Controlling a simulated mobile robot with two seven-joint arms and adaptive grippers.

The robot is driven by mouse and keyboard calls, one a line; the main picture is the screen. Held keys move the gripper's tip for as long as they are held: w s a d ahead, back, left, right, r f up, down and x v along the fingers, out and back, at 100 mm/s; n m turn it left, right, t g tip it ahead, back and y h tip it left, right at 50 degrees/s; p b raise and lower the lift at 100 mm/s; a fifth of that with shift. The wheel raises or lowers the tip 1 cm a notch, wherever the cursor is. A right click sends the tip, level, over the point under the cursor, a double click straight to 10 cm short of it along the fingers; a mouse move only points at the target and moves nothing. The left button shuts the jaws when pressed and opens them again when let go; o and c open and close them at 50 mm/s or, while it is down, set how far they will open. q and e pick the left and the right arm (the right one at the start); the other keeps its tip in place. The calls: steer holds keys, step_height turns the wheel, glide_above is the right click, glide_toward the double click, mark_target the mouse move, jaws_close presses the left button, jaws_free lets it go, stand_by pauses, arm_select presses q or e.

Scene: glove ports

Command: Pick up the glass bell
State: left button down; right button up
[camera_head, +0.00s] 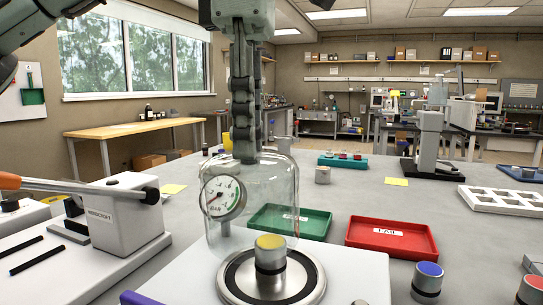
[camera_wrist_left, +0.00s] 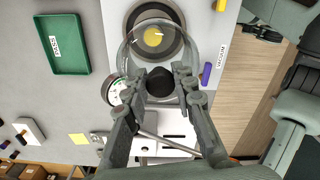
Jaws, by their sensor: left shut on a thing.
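The glass bell (camera_head: 262,185) is a clear dome with a dark knob (camera_wrist_left: 160,82) on top. My left gripper (camera_head: 245,155) comes down from above and is shut on the knob, with a finger on either side in the left wrist view (camera_wrist_left: 160,85). In the head view the bell's lower rim appears above and a little behind the round metal plate (camera_head: 314,284). A short cylinder with a yellow top (camera_head: 270,243) stands on the plate and shows through the glass. My right gripper is not in view.
A pressure gauge (camera_head: 223,197) stands close to the bell's left side. A white pump with an orange-ended lever (camera_head: 120,215) is at left. Green (camera_head: 290,222) and red (camera_head: 392,238) trays lie behind and right. Blue-topped (camera_head: 428,280) and red-topped cylinders are front right.

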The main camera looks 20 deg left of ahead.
arm_select(q)
steer(key=s+a+r, duration=0.1)
steer(key=a, duration=0.1)
steer(key=s+a+r, duration=0.1)
steer(key=a+r, duration=0.1)
steer(key=shift+s+a+p, duration=0.1)
steer(key=shift+s+p, duration=0.1)
steer(key=shift+p, duration=0.1)
steer(key=a, duration=0.1)
steer(key=s+a+r, duration=0.2)
steer(key=shift+a+r, duration=0.15)
steer(key=shift+a, duration=0.2)
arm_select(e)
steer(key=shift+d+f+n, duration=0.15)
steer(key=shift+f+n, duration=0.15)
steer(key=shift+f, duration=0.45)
